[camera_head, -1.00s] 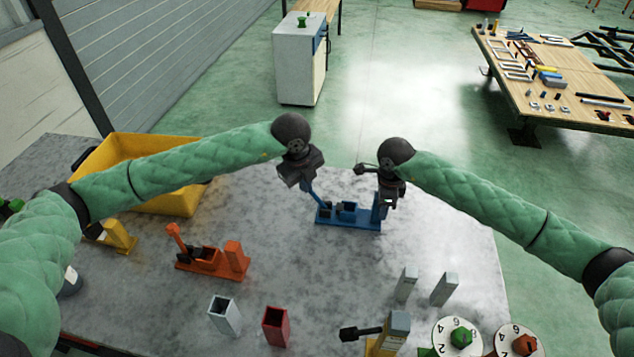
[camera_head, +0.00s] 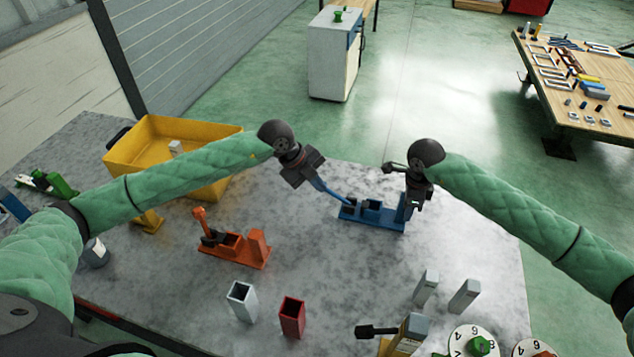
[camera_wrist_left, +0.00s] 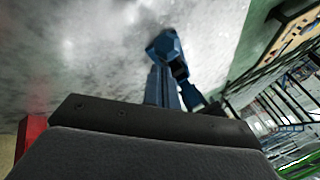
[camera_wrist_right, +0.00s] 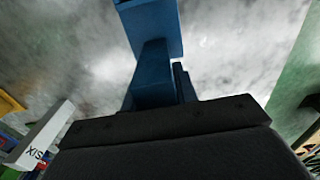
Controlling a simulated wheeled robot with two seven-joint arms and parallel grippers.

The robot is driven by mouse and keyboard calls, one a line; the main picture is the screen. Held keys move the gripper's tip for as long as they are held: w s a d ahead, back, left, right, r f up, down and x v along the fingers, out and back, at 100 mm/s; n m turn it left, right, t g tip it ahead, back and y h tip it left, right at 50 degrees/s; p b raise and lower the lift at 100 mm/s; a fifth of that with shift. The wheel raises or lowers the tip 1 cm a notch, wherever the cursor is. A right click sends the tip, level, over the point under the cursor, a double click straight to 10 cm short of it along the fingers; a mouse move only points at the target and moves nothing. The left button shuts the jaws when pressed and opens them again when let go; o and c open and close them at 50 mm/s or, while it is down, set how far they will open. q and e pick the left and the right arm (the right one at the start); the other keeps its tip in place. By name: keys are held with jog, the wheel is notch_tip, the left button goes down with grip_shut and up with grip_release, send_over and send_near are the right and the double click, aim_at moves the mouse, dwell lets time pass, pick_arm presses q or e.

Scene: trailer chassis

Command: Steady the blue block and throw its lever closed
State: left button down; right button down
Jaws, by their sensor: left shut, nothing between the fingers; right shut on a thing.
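The blue block (camera_head: 370,221) stands on the grey table, with a long base, small sockets and a tall upright at its right end. Its blue lever (camera_head: 332,191) slants up and left from the left end, low and outward. My left gripper (camera_head: 303,172) is shut and empty at the lever's upper end; whether it touches is hard to tell. The left wrist view shows the blue block (camera_wrist_left: 165,46) beyond the dark gripper edge. My right gripper (camera_head: 416,196) is shut on the upright, which shows in the right wrist view (camera_wrist_right: 153,72).
An orange block (camera_head: 233,247) with a raised lever stands to the left. A yellow bin (camera_head: 125,150) is at the back left. White (camera_head: 242,301) and red (camera_head: 292,317) square tubes, grey posts (camera_head: 465,296) and numbered dials (camera_head: 472,342) occupy the front.

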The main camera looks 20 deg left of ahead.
pick_arm(q)
jog(key=shift+d+f, duration=0.1)
jog(key=shift+d, duration=0.45)
jog(key=shift+s, duration=0.1)
jog(key=s+a+r, duration=0.4)
jog(key=a+r, duration=0.3)
jog(key=r, duration=0.1)
jog(key=shift+s, duration=0.15)
jog(key=shift+d, duration=0.15)
dwell(0.4)
